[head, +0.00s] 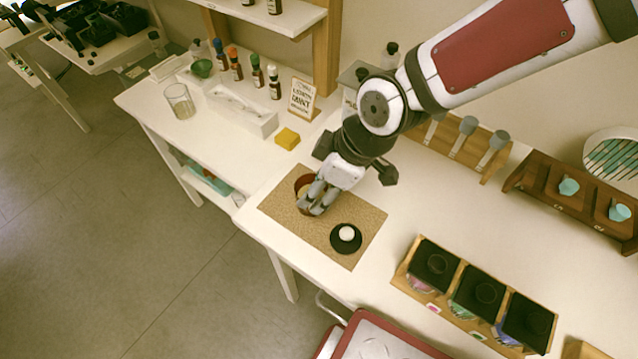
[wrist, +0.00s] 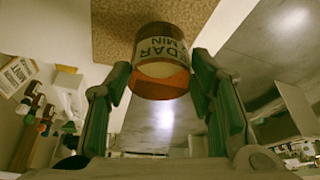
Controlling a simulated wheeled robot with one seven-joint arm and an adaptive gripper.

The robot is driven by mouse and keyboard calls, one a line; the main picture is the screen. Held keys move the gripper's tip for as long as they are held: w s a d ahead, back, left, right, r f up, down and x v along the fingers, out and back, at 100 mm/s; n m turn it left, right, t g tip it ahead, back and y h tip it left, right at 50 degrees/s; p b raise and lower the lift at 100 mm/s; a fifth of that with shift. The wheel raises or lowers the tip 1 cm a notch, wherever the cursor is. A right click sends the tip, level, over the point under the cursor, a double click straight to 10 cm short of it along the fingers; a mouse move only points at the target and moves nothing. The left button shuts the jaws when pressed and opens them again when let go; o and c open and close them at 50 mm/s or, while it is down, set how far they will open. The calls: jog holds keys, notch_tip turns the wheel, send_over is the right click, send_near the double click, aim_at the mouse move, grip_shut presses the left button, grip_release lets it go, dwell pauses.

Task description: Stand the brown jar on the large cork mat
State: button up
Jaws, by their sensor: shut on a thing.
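The brown jar (head: 304,184) is over the left part of the large cork mat (head: 312,229) in the head view, partly hidden by my fingers. My gripper (head: 314,201) is shut on it. In the wrist view the jar (wrist: 161,62) sits between my two fingers (wrist: 160,85), with a pale label and reddish-brown glass. The cork mat (wrist: 112,35) shows behind it there. I cannot tell whether the jar's base touches the mat.
A black round dish with a white ball (head: 346,234) stands on the mat's right part. A yellow block (head: 287,138) and a white tray (head: 242,110) lie beyond the mat. A wooden rack of black-lidded jars (head: 475,293) stands to the right. The table's front edge is close to the mat.

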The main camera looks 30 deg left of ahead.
jog(key=shift+w+a, duration=0.75)
jog(key=shift+w+f, duration=0.1)
jog(key=shift+f, duration=1.75)
jog(key=shift+f, duration=0.15)
jog(key=o, duration=1.3)
jog(key=shift+o, duration=0.2)
jog(key=p+v, duration=0.1)
jog(key=v, duration=1.1)
